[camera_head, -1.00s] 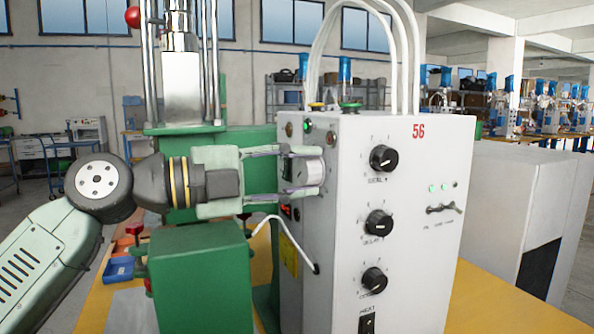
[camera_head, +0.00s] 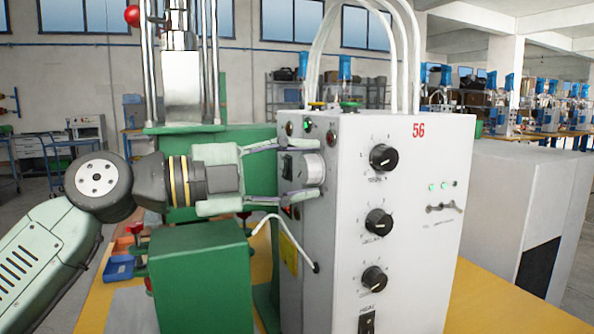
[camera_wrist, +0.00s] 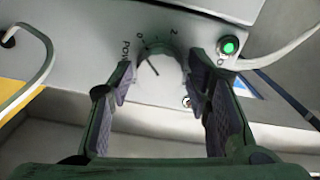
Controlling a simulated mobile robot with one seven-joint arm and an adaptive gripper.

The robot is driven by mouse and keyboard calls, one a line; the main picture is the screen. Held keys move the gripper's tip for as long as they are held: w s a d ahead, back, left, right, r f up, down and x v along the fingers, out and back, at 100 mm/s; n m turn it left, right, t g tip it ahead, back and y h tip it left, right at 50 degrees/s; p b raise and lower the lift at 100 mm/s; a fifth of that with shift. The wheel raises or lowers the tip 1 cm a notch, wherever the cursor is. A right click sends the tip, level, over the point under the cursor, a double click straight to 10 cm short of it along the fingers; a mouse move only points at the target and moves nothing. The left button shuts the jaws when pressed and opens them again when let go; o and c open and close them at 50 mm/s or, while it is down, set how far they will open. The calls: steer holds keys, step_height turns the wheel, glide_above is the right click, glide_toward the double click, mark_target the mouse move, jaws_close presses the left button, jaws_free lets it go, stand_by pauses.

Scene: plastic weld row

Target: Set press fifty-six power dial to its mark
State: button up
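The power dial (camera_head: 312,169) is a pale round knob on the left side face of the grey press box marked 56 (camera_head: 400,200). In the wrist view the dial (camera_wrist: 168,70) has a dark pointer line angled up and left, toward the 0 side of the printed scale. Part of its label and the digits 0 and 2 show; a separate target mark cannot be made out. My gripper (camera_head: 308,167) is open, one finger above and one below the dial. In the wrist view my gripper (camera_wrist: 160,82) has a finger on either side, apparently clear of the dial.
The front panel has three black knobs, the top one (camera_head: 383,157) largest in view. A green lamp (camera_wrist: 228,46) lies close to one finger. A white cable (camera_head: 285,232) loops below my gripper. A green block (camera_head: 200,260) stands beneath the wrist.

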steer(key=shift+o, duration=0.6)
steer(key=shift+a, duration=0.1)
steer(key=v, duration=1.1)
steer(key=shift+s+a, duration=0.15)
steer(key=shift+a, duration=0.25)
